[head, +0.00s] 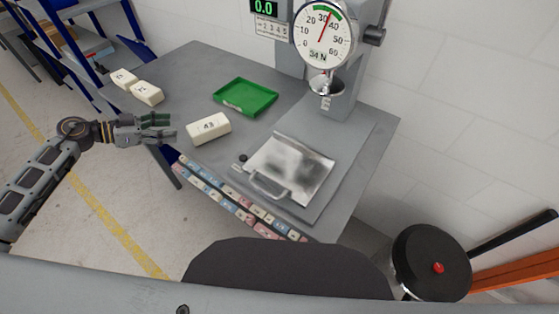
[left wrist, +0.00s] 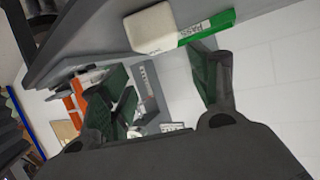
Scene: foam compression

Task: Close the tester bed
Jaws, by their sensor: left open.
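The tester bed (head: 290,168) is a shiny metal plate with a bar handle (head: 270,190) on its front edge. It lies on the tester's grey base, out in front of the round press head (head: 325,84) rather than directly under it. No block is on it. My left gripper (head: 168,127) is open and empty at the table's left edge, well left of the bed and its handle. Its green-padded fingers show apart in the left wrist view (left wrist: 165,92). My right gripper is not in view.
A white foam block (head: 208,128) marked 43 stands between my left gripper and the bed. An empty green tray (head: 246,97) lies behind it. Two more blocks (head: 147,93) sit back left. The tester's gauge (head: 326,38) reads about 34 N.

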